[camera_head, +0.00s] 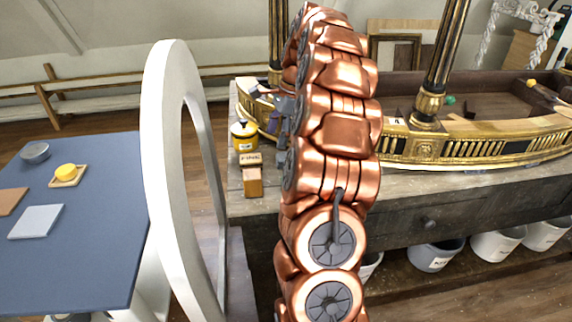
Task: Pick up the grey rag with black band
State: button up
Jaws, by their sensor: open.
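My gripper (279,122) shows as small dark grey parts at the left edge of my copper arm, over the near left end of the gilt console (480,148). It is open; my arm hides part of it, and I see nothing held in it. A small greyish-purple patch (262,104) lies just left of it by the gilt edge. It may be the grey rag, but it is too small to tell, and I cannot make out a black band. I cannot tell whether the gripper touches it.
A yellow tin (244,136) and small wooden blocks (253,182) stand left of the gripper on the wooden bench (400,180). A blue table (100,190) at left holds a pale grey square (37,221). Several buckets (436,257) stand below the bench. A column (440,60) rises at right.

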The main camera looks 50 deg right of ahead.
aim_at(287, 156)
jog(key=d+m, duration=0.1)
jog(key=d, duration=0.1)
jog(key=d+f+m, duration=0.1)
jog(key=d, duration=0.1)
jog(key=s+d+f, duration=0.1)
jog(key=d, duration=0.1)
jog(key=shift+d+f+m, duration=0.1)
jog(key=shift+d+m, duration=0.1)
jog(key=shift+m, duration=0.2)
jog(key=shift+w+d+p+x, duration=0.15)
jog(key=shift+p+x, duration=0.2)
jog(key=shift+x, duration=1.55)
jog(key=shift+w+d+p+x, duration=0.15)
jog(key=shift+p+x, duration=0.2)
jog(key=shift+x, duration=1.6)
jog(key=shift+c, duration=0.2)
jog(key=c, duration=0.7)
